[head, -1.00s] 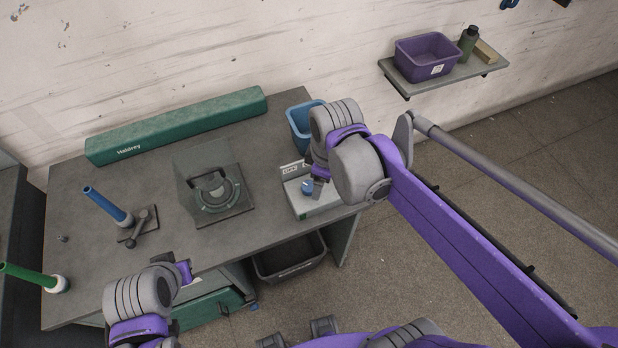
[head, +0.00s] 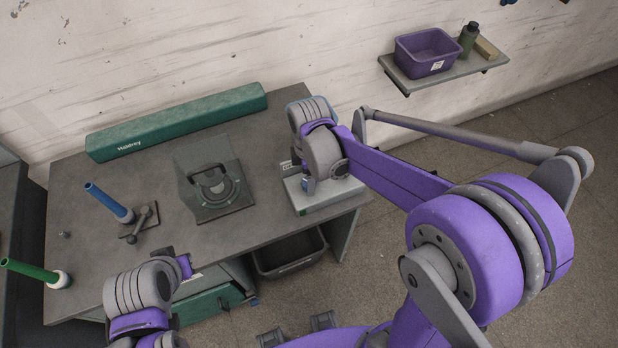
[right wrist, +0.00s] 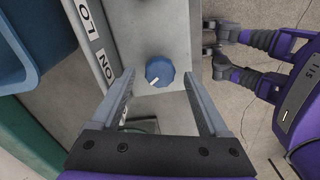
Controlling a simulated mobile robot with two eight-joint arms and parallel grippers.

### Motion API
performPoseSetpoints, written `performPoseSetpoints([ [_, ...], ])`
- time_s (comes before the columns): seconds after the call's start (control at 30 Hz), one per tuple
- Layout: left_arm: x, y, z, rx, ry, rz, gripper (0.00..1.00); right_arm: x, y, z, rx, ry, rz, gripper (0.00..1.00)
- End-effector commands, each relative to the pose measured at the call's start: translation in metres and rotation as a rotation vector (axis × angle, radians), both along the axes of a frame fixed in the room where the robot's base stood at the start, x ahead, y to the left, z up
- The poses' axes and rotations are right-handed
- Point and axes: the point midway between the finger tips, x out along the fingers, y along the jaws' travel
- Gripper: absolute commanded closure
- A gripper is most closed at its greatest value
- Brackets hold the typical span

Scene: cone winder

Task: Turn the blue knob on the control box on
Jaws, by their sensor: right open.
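The blue knob (right wrist: 160,71) sits on the pale top of the control box (right wrist: 150,25) in the right wrist view, with a white pointer mark toward its lower left. An ON label (right wrist: 106,64) is on the box's left side. My right gripper (right wrist: 159,75) is open, with one finger on each side of the knob and a gap to both; I cannot tell its height above the knob. In the head view the control box (head: 335,198) is partly covered by my right wrist. My left gripper (head: 184,266) is near the table's front edge; its fingers are unclear.
A blue bin (right wrist: 28,40) stands beside the control box. A dark plate with a handle (head: 216,190), a blue spindle (head: 107,203) and a long green box (head: 178,122) are on the table (head: 265,190). A black bin (head: 292,257) is below. The table between plate and control box is clear.

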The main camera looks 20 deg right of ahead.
Motion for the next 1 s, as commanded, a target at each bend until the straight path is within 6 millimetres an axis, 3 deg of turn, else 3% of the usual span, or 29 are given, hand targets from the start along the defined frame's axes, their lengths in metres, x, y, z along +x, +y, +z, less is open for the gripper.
performPoseSetpoints([
  [0.13, -0.0005, 0.0000, -0.0013, 0.000, 0.001, 0.000, 1.00, 0.0001, -0.0001, -0.0101, 0.000, 0.000, 0.000, 0.22],
  [0.43, -0.0004, 0.0000, -0.0011, 0.000, 0.001, 0.000, 1.00, 0.0000, -0.0001, -0.0112, 0.000, 0.000, -0.001, 0.24],
  [0.83, -0.0005, 0.0000, -0.0012, 0.000, 0.001, 0.000, 1.00, 0.0000, -0.0001, -0.0110, 0.000, 0.000, -0.001, 0.96],
  [0.87, -0.0005, 0.0000, -0.0012, 0.000, 0.001, 0.000, 1.00, 0.0000, -0.0001, -0.0110, 0.000, 0.000, -0.001, 1.00],
  [1.0, -0.0005, 0.0000, -0.0013, 0.000, 0.001, 0.000, 1.00, 0.0000, -0.0001, -0.0110, 0.000, 0.000, -0.003, 1.00],
])
